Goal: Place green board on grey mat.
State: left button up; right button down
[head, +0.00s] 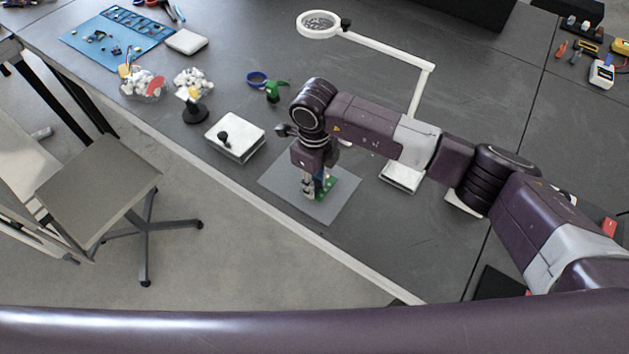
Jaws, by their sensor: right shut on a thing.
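The green board (329,184) is small and is partly hidden behind my right gripper. It is over the middle of the grey mat (345,205), which lies flat on the dark table near its front edge. I cannot tell whether the board touches the mat. My right gripper (311,192) points down over the mat and is shut on the green board. My right arm comes in from the right and covers part of the table behind the mat. My left gripper is not in view.
A white box (236,137) with a black knob stands left of the mat. A white magnifier lamp (320,24) reaches over the back. A green tape dispenser (272,92), a black stand (196,112) and a blue mat (115,38) lie further left. A stool (98,178) stands in front.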

jog(key=shift+f, duration=0.15)
jog(key=c, duration=1.7)
grip_release()
jog(key=shift+o, duration=0.2)
jog(key=shift+r, duration=0.6)
notch_tip(320, 180, up, 11)
jog(key=b, duration=0.3)
